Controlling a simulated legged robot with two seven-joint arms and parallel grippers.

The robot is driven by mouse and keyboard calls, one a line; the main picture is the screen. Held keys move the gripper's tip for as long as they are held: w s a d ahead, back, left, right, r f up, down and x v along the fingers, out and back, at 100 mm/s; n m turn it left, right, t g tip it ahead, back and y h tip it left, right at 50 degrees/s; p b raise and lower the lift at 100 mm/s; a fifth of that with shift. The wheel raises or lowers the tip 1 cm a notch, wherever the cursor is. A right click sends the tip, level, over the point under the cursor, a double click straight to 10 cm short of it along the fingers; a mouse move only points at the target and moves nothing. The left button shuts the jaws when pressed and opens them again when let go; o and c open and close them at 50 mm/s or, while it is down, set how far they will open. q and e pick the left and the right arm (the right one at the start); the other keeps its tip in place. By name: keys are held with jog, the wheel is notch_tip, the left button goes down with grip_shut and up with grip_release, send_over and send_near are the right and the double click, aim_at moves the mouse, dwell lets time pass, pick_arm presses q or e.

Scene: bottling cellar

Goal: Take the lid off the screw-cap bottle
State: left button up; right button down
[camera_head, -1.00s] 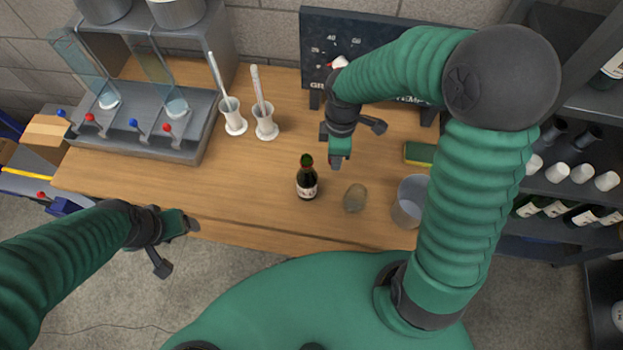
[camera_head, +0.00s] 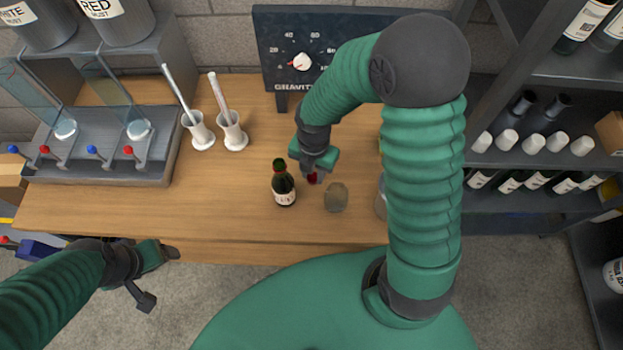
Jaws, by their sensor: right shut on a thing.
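The screw-cap bottle (camera_head: 284,190), dark with a white label, stands upright on the wooden table. Its neck top shows green with a reddish middle, and no lid can be made out on it. My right gripper (camera_head: 313,176) is just right of the bottle, apart from its neck, pointing down. It is shut on a small dark red thing, seemingly the lid (camera_head: 312,179), mostly hidden by the fingers. My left gripper (camera_head: 170,254) is at the table's front edge, left of the bottle. I cannot tell whether its fingers are open.
A clear beaker (camera_head: 381,199) is partly hidden behind my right arm. Two white cylinders with sticks (camera_head: 232,134) stand at the back left. A gauge board (camera_head: 301,61) stands behind. The table left of the bottle is clear.

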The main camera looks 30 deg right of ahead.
aim_at(313, 177)
jog(key=shift+s+a+f, duration=0.1)
jog(key=shift+f, duration=1.35)
